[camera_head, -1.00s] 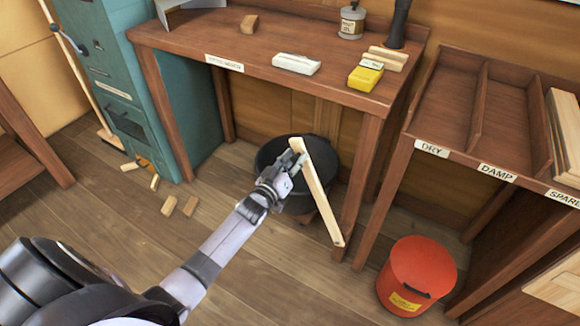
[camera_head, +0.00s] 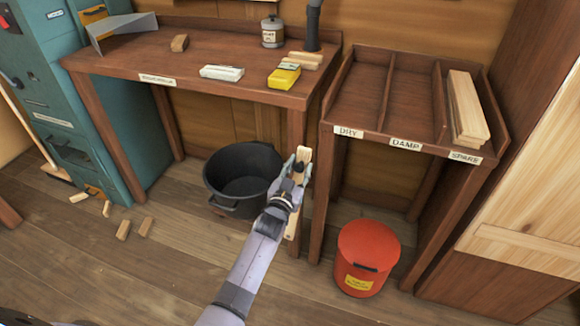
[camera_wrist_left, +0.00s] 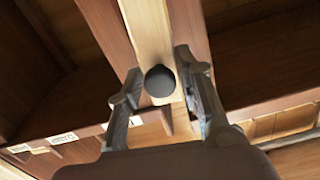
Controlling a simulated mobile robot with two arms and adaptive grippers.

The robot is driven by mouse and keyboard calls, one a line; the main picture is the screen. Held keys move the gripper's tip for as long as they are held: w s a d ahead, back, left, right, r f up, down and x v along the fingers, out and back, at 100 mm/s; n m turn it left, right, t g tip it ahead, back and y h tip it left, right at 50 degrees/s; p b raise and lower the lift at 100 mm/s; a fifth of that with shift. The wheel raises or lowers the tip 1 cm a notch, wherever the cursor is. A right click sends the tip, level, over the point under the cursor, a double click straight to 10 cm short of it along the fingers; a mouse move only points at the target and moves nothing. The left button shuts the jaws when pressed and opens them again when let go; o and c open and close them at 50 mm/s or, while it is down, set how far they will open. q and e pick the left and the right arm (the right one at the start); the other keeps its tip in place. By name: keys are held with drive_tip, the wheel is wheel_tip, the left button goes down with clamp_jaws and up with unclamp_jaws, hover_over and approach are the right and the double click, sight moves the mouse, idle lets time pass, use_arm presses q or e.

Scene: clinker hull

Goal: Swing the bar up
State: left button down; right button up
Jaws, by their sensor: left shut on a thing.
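The bar (camera_head: 292,225) is a narrow pale wooden strip. In the head view it stands steeply in front of the right leg of the bench, and my left gripper and wrist cover its middle part. My left gripper (camera_head: 297,172) is shut on the bar near its upper end. In the left wrist view the bar (camera_wrist_left: 147,30) runs between the two fingers, with a dark round knob (camera_wrist_left: 160,81) on its face. My right gripper is not in view.
A black tub (camera_head: 240,175) stands left of my left gripper. A red bin (camera_head: 367,258) stands to the right. The workbench (camera_head: 200,55) and a divided rack (camera_head: 355,95) are behind. Wood offcuts (camera_head: 123,229) lie on the floor at left.

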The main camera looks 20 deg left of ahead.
use_arm(q)
drive_tip(key=shift+d+f, duration=0.15)
drive_tip(key=shift+d, duration=0.2)
drive_tip(key=c, duration=1.5)
unclamp_jaws()
drive_tip(key=shift+o, duration=0.8)
drive_tip(key=shift+d, duration=0.15)
drive_tip(key=shift+s, duration=0.15)
drive_tip(key=s, duration=1.2)
drive_tip(key=shift+a, duration=0.3)
